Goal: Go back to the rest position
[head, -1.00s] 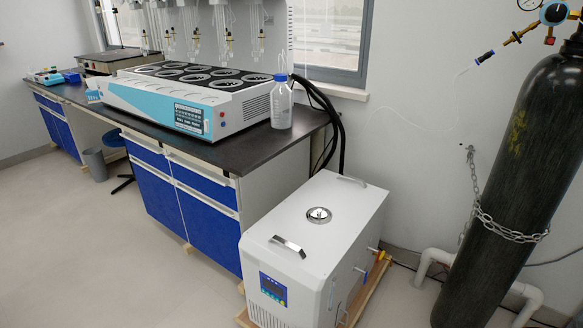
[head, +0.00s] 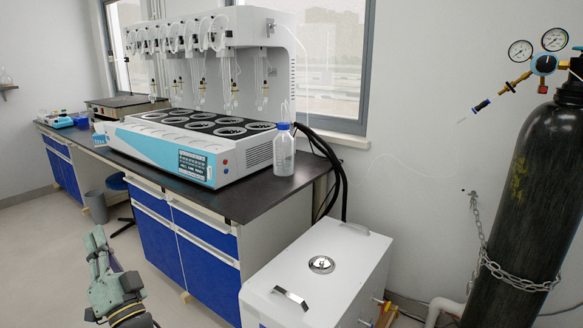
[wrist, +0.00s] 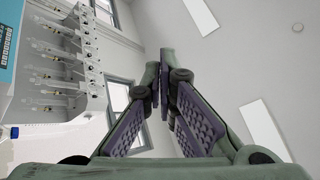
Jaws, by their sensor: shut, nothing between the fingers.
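My gripper (head: 97,238) shows at the lower left of the head view, pointing up, in front of the blue bench cabinets. In the wrist view my gripper (wrist: 163,75) has its two green fingers with dark pads shut together and empty. Behind them are ceiling, wall and windows. The multi distiller (head: 165,160) stands on the dark bench top (head: 235,203), apart from my gripper. Its upper row of glassware (wrist: 55,75) also shows tilted at the left of the wrist view.
A clear bottle with a blue cap (head: 284,155) stands at the bench's right end. A white chiller box (head: 335,265) is on the floor at the front right. A chained gas cylinder (head: 530,190) stands at the far right. Floor (head: 45,250) at the left is clear.

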